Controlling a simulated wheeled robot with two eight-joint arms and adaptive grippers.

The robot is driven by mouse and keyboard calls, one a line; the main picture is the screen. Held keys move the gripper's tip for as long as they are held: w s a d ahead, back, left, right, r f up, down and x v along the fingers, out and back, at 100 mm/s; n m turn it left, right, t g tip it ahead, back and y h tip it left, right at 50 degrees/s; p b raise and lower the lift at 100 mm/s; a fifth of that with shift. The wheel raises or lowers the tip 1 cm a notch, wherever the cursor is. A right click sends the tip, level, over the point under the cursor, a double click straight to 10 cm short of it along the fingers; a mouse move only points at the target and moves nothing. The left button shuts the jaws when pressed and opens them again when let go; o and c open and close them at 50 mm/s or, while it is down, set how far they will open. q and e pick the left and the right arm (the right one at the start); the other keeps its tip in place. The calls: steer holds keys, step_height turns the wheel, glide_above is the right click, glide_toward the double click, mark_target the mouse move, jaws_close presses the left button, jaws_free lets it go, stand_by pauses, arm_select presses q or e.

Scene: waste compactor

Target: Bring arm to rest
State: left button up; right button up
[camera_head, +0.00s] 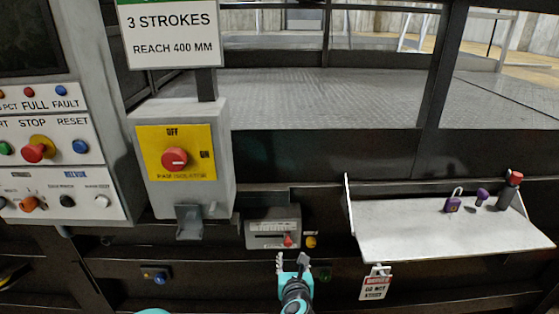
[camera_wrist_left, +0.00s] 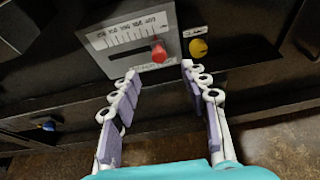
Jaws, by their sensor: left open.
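My left gripper (camera_head: 293,262) is in the lower middle of the head view, just below a grey gauge box (camera_head: 268,228) with a red slider knob (camera_head: 288,240). In the left wrist view its two fingers (camera_wrist_left: 160,82) are spread apart with nothing between them. The red knob (camera_wrist_left: 158,51) shows beyond the fingertips, apart from them, on the gauge box (camera_wrist_left: 125,38). A yellow knob (camera_wrist_left: 198,48) sits right of the gauge box. My right gripper is not in view.
A grey switch box (camera_head: 216,185) with a red rotary knob (camera_head: 174,159) is upper left, beside a button panel (camera_head: 60,160). A shelf (camera_head: 420,228) at right holds a purple padlock (camera_head: 453,203), a small purple item (camera_head: 481,196) and a red-capped cylinder (camera_head: 509,190). A danger tag (camera_head: 375,284) hangs below.

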arm_select(q)
steer(key=s+a+r+m+t+h, duration=0.1)
steer(key=a+r+m+t+h, duration=0.15)
steer(key=r+m, duration=0.65)
steer(key=s+a+r+m+t+h, duration=0.15)
steer(key=r+m+h, duration=0.25)
steer(key=r+m, duration=0.55)
steer(key=s+a+f+m+g+y, duration=0.3)
steer(key=s+a+f+m+g, duration=0.2)
steer(key=s+a+f+m, duration=0.3)
steer(key=s+a+f+m+g+y, duration=0.3)
steer(key=s+a+f+m+g, duration=0.2)
steer(key=s+a+f+m, duration=0.3)
steer(key=s+a+m, duration=0.1)
steer(key=s+a, duration=0.2)
steer(key=s, duration=0.1)
steer(key=shift+a+g, duration=0.15)
steer(key=shift+g, duration=0.25)
steer(key=shift+o, duration=0.4)
steer(key=shift+y, duration=0.25)
